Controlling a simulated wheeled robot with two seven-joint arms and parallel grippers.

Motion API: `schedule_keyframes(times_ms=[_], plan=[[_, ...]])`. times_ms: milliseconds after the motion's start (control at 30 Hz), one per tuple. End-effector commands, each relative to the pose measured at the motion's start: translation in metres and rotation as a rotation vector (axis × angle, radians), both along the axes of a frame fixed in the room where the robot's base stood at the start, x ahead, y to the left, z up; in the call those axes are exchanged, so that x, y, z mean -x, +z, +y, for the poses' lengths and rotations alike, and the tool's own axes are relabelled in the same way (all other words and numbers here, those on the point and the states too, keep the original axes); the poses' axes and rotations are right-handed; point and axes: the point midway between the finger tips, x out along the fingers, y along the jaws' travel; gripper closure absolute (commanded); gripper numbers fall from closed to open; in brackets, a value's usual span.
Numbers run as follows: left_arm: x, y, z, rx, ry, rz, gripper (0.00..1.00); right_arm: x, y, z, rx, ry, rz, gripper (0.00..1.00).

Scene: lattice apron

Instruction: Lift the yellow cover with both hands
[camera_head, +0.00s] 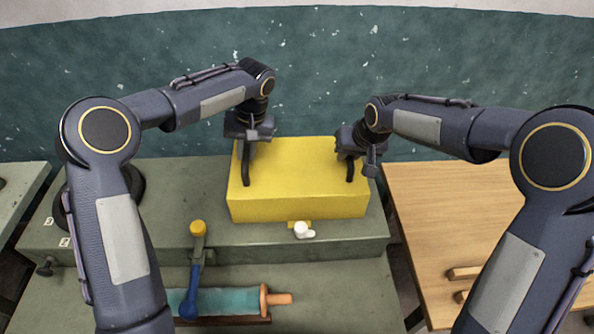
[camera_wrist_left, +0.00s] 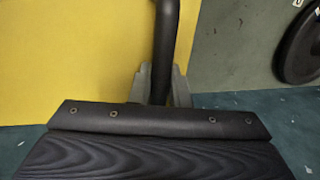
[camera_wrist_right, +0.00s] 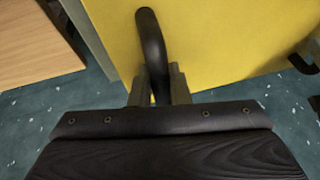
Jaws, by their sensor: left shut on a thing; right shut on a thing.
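The yellow cover (camera_head: 300,180) is a box on the raised grey-green bench section, with a black handle at each side of its top. My left gripper is shut on the left handle (camera_head: 245,168); in the left wrist view the handle (camera_wrist_left: 165,40) runs between the fingers (camera_wrist_left: 160,85). My right gripper is shut on the right handle (camera_head: 350,170); in the right wrist view the handle (camera_wrist_right: 150,38) sits between the fingers (camera_wrist_right: 160,85). The cover looks level. I cannot tell whether its underside touches the bench. What is under it is hidden.
A small white part (camera_head: 303,230) lies at the cover's front edge. A wooden table (camera_head: 450,210) stands right. A dark round object (camera_wrist_left: 300,45) is left of the cover.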

Motion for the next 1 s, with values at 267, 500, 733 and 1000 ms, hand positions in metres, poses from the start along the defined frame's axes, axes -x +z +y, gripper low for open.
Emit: schedule_keyframes(times_ms=[267, 500, 733, 1000], plan=[[-0.001, 0.004, 0.001, -0.001, 0.001, -0.004, 1.00, -0.001, 0.004, 0.000, -0.001, 0.000, -0.004, 1.00], [-0.001, 0.020, 0.001, -0.001, 0.001, -0.004, 1.00, -0.001, 0.020, 0.000, -0.001, 0.000, -0.004, 1.00], [-0.001, 0.043, 0.001, -0.001, 0.001, -0.004, 1.00, -0.001, 0.043, 0.000, 0.000, -0.001, -0.003, 1.00], [-0.001, 0.053, 0.001, 0.000, 0.001, -0.003, 1.00, -0.001, 0.053, 0.000, 0.000, -0.001, -0.003, 1.00]])
